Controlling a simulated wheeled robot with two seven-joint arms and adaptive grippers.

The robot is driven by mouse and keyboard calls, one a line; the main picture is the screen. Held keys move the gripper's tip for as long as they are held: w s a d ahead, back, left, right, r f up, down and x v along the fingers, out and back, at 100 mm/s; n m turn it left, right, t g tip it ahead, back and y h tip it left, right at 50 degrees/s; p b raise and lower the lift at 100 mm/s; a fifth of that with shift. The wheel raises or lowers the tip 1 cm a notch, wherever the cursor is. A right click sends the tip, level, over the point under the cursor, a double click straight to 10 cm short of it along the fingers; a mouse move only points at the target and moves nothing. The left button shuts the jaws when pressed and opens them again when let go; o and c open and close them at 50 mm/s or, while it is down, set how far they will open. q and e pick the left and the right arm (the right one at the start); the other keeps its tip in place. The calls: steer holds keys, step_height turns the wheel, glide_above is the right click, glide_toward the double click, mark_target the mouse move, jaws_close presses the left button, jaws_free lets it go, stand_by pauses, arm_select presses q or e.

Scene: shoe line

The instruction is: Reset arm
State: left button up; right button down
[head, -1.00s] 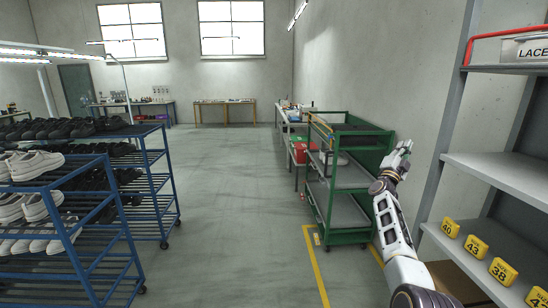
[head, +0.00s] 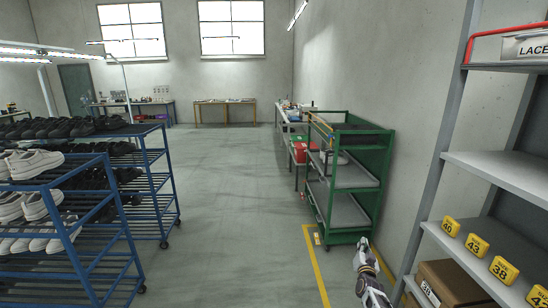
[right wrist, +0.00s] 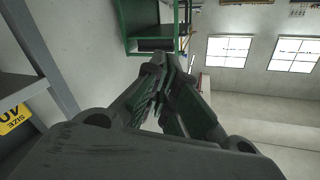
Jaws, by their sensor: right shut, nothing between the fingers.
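My right gripper (head: 364,252) is low at the bottom of the head view, right of the middle, in front of the green cart. It also fills the middle of the right wrist view (right wrist: 165,75), where its fingers meet with nothing between them. My left gripper does not show in either view.
A green cart (head: 362,183) stands ahead of my right gripper. A grey shelf (head: 500,176) with yellow size tags (head: 476,245) is close on the right, with a cardboard box (head: 452,284) low down. Blue shoe racks (head: 118,240) stand on the left. The middle floor is clear.

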steer(key=s+a+f+n+g+y, duration=0.2)
steer(key=s+a+f+n+g, duration=0.15)
steer(key=s+f, duration=1.4)
steer(key=s+a+f+n+g+y, duration=0.2)
steer(key=s+a+f+g, duration=0.3)
steer(key=s+f, duration=1.25)
steer(key=s+a+f+n+g, duration=0.1)
steer(key=s+f, duration=0.5)
steer(key=s, duration=0.7)
steer(key=s+a+f+n+g+b, duration=0.1)
steer(key=s+f+g, duration=0.3)
steer(key=s, duration=1)
steer(key=s+a+f+n+g, duration=0.1)
steer(key=s+f+n+g, duration=0.1)
steer(key=s+f, duration=0.6)
steer(key=s+g, duration=0.1)
steer(key=s, duration=0.5)
steer(key=shift+a+f, duration=0.2)
steer(key=shift+f, duration=0.2)
steer(key=shift+s, duration=0.1)
